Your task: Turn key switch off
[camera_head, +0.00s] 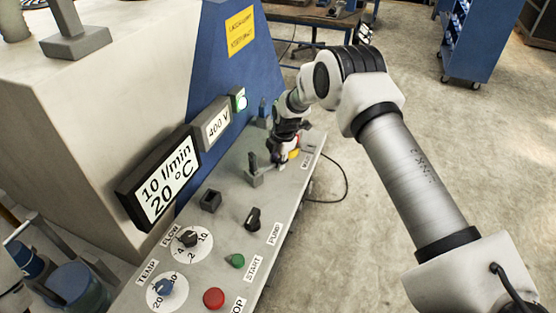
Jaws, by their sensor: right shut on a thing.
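My right gripper (281,155) reaches down to the far end of the grey control panel (203,255). It is shut at a red and yellow switch (294,155) beside a label that seems to read MAIN. The gripper and wrist hide much of this switch, so its turned position and any key are not clear. I cannot tell for sure that this is the key switch. My left gripper is out of view.
Nearer on the panel are a black upright lever (253,168), a black PUMP knob (253,218), a green START button (235,261), a red button (213,298) and two dials. A display (160,182) stands at the left. Open floor lies right of the panel.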

